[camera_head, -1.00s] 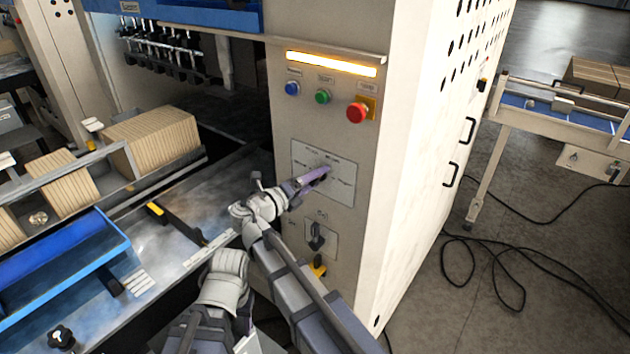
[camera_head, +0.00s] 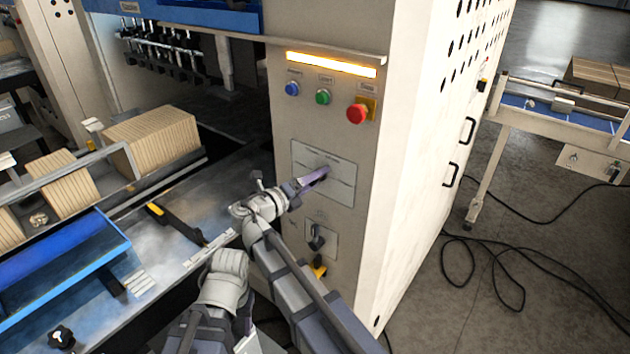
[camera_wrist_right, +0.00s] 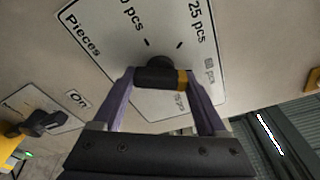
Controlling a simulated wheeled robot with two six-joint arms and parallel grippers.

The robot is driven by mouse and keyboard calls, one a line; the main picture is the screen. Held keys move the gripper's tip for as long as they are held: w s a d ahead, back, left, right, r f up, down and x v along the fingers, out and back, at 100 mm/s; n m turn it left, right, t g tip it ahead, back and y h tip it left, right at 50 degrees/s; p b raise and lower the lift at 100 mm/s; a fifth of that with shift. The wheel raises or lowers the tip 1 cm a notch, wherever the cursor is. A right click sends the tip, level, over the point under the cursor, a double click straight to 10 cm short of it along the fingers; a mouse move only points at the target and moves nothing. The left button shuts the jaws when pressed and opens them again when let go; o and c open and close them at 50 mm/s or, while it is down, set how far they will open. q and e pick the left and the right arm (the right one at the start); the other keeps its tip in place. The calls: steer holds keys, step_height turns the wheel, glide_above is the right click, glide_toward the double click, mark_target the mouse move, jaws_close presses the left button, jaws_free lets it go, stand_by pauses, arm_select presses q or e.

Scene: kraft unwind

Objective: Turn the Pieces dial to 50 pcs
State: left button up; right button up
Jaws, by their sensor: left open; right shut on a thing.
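The Pieces dial (camera_wrist_right: 160,76) is a dark knob with a yellow-orange band at its right end in the right wrist view. Its white label plate (camera_head: 340,185) is on the machine's front panel. My right gripper (camera_head: 322,173) is shut on the dial, and its purple fingers stand at the knob's two ends in the right wrist view (camera_wrist_right: 160,85). The band faces right, toward a faint "pcs" marking whose number I cannot read clearly. "25 pcs" shows above right; another label is cut off at the top. My left arm shows at bottom centre; its fingers are not visible.
Above the dial are a blue button (camera_head: 292,88), a green button (camera_head: 323,97) and a red stop button (camera_head: 356,113). A black switch (camera_head: 317,240) sits below the dial, close to my right arm. Stacked cardboard (camera_head: 150,138) lies on the machine at left.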

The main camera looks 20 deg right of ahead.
steer(key=shift+n, duration=0.3)
steer(key=shift+m, duration=0.6)
